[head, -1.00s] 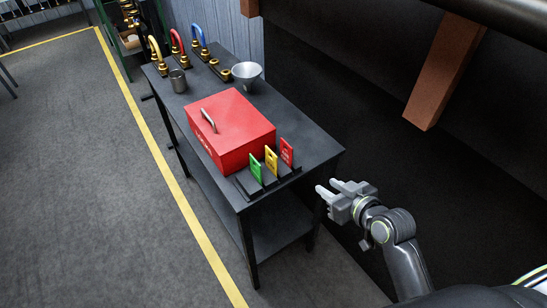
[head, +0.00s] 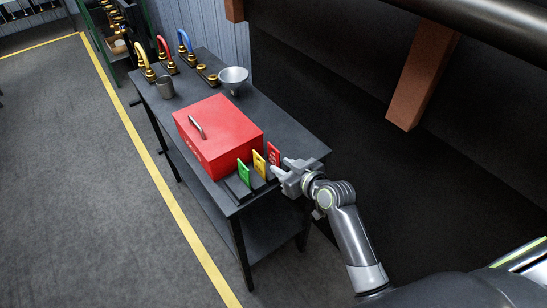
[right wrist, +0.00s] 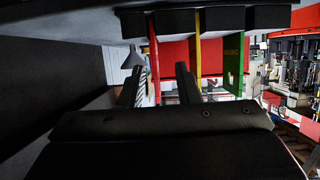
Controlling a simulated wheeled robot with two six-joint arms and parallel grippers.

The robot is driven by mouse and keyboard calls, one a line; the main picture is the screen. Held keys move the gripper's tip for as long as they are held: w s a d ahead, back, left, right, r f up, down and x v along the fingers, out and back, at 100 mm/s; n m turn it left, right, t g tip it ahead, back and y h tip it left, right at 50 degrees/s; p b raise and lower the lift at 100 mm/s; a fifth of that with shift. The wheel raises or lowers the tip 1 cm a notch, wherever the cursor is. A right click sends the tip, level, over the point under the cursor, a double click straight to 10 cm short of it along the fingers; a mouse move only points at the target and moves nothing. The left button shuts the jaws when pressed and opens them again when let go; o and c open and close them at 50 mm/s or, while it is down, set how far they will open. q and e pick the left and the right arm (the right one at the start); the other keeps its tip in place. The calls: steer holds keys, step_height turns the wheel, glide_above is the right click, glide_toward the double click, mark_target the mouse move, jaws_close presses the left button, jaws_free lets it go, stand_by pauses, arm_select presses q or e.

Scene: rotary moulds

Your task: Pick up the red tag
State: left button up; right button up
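The red tag (head: 273,152) stands upright in a dark holder (head: 237,188) at the near end of the table, to the right of the yellow tag (head: 259,164) and the green tag (head: 244,173). My right gripper (head: 279,167) is close by the red tag and partly covers its lower part. In the right wrist view its two fingers are apart, and the red tag (right wrist: 154,72) shows edge-on in line with the gap between them. I cannot tell whether the fingers touch it. My left gripper is not in view.
A red box (head: 220,133) with a handle sits just behind the tags. A grey cup (head: 165,88), a metal funnel (head: 233,77) and coloured padlocks (head: 186,43) stand at the table's (head: 291,132) far end. A brown beam (head: 424,80) slants at the right.

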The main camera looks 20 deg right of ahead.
mark_target(279, 162)
steer(key=shift+p+x, duration=0.3)
steer(key=shift+x, duration=0.6)
steer(key=shift+d+p+x, duration=0.2)
steer(key=shift+p+x, duration=0.2)
steer(key=shift+x, duration=1.65)
steer(key=shift+w+d+r, duration=0.1)
steer(key=shift+w+r, duration=0.05)
jaws_close()
